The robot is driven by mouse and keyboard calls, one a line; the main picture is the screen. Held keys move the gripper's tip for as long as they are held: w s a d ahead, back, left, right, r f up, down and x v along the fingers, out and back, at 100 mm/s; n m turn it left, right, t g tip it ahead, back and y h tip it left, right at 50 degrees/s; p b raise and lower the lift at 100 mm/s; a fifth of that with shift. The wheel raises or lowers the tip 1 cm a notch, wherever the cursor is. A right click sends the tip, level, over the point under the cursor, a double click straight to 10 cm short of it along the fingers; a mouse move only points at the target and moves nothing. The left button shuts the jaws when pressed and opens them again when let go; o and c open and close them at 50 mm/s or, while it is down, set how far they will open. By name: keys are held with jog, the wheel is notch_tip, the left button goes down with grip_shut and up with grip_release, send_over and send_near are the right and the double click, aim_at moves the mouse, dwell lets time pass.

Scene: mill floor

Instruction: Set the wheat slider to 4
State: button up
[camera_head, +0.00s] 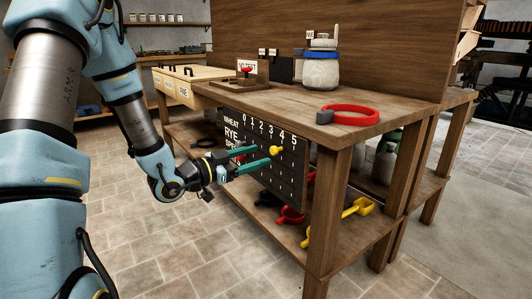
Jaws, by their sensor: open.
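A dark slider board (290,178) hangs on the front of the wooden bench, with WHEAT, RYE and a third, partly hidden row label at its left and the numbers 0 to 5 along its top. A yellow knob (277,150) sticks out below the higher numbers, around 3 to 4; its exact row and mark are hard to tell. My gripper (264,155) is open, its two teal fingers reaching towards the board, with the tips just left of the yellow knob. I cannot tell whether they touch it. A red part (240,147) shows behind the upper finger.
On the bench top (275,101) are a red ring (348,115) and a jar with a blue band (321,68). The lower shelf holds a yellow scoop (350,211) and red items (290,215). A bench leg (327,225) stands right of the board. The floor in front is clear.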

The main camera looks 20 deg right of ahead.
jog(key=s+a, duration=0.1)
jog(key=a, duration=0.5)
dwell(0.3)
jog(key=w+a+f+n+t+y, duration=0.45)
jog(key=w+a+n+y, duration=0.2)
jog(key=a+y, duration=0.4)
jog(key=s+a+n+g+y, duration=0.2)
jog(key=s+a+n+y, duration=0.15)
jog(key=a, duration=0.35)
jog(key=s+a+n+g+y, duration=0.25)
jog(key=s+a+n, duration=0.2)
jog(key=a, duration=0.25)
jog(key=s+r+n+g+p, duration=0.1)
jog(key=s+r+n+g, duration=0.15)
jog(key=s, duration=0.35)
notch_tip(320, 180, up, 25)
jog(key=p, duration=2.6)
jog(key=shift+w+a+n+t+y, duration=0.3)
jog(key=shift+a+t+y, duration=0.05)
jog(key=shift+a+y, duration=0.1)
